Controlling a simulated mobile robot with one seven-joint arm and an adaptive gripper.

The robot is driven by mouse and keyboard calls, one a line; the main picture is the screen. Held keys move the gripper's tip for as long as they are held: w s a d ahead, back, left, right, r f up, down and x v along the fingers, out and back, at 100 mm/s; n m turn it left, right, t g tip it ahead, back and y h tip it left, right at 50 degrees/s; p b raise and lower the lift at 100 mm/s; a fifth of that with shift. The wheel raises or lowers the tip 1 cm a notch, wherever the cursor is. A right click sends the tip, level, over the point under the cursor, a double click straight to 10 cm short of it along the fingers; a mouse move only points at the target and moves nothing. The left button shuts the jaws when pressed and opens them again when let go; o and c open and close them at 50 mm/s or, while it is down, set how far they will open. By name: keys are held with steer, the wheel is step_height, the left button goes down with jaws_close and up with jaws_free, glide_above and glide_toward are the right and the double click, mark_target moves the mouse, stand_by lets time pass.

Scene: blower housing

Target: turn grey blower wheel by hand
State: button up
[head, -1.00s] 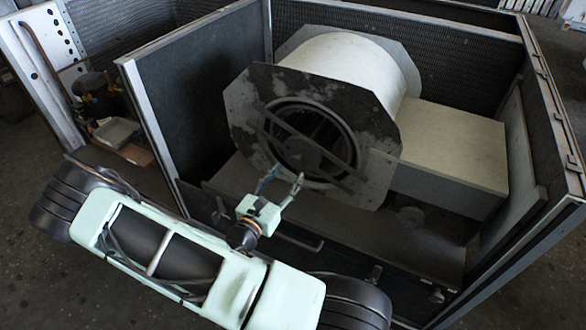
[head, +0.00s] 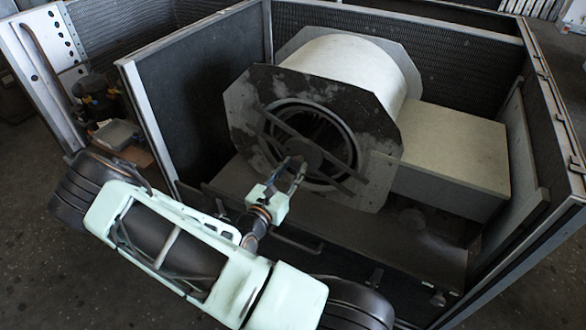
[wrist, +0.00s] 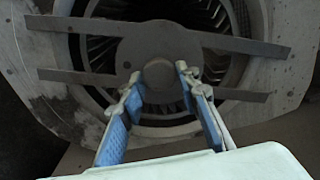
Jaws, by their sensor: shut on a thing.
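The grey blower wheel (head: 325,128) shows as a ring of dark vanes inside the round opening of the blower housing (head: 347,62). In the wrist view its vanes (wrist: 101,52) show behind two flat crossbars. A round central hub (wrist: 160,74) sits at the middle of the bars. My gripper (head: 295,166) is at the front of the opening. In the wrist view the two blue-padded fingers of my gripper (wrist: 158,76) are on either side of the hub and shut on it. The hub's lower part and exact finger contact are hard to see.
The upper crossbar (wrist: 230,43) spans the opening close to my fingers. A pale box (head: 450,150) stands right of the housing. The cabinet's dark side panel (head: 205,90) is on the left, and its front lower rail (head: 300,245) lies under my arm.

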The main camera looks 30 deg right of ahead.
jaws_close()
steer(key=shift+r+m+p, duration=0.1)
steer(key=shift+m+p, duration=0.5)
steer(key=shift+m, duration=0.3)
steer(key=m+p, duration=0.1)
steer(key=m, duration=0.2)
steer(key=o, duration=1.1)
jaws_free()
steer(key=shift+a, duration=0.1)
